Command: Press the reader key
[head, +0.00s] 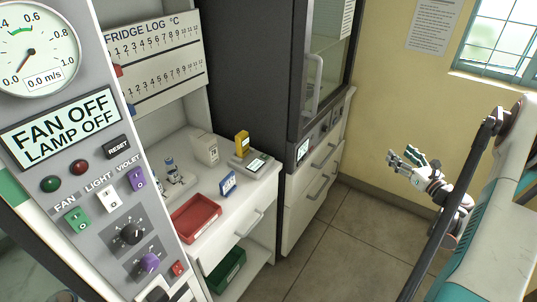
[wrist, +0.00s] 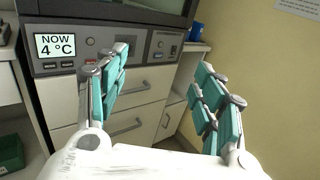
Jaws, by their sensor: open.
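A small grey device with a lit screen (head: 257,164) and a yellow block (head: 242,143) at its back stands on the white bench; it looks like the reader. Its key is too small to make out in the head view. My gripper (head: 409,163) is open and empty, in the air at the right, well away from that bench. In the wrist view its teal-padded fingers (wrist: 165,95) are spread apart. Between and beyond them is the dark control panel (wrist: 155,48) of the glass-door cabinet, with a display (wrist: 58,45) reading "NOW 4 °C" and small buttons.
A panel with FAN, LIGHT and VIOLET switches (head: 108,198) fills the left. The glass-door cabinet (head: 322,70) stands mid-picture. The tiled floor (head: 335,245) is clear.

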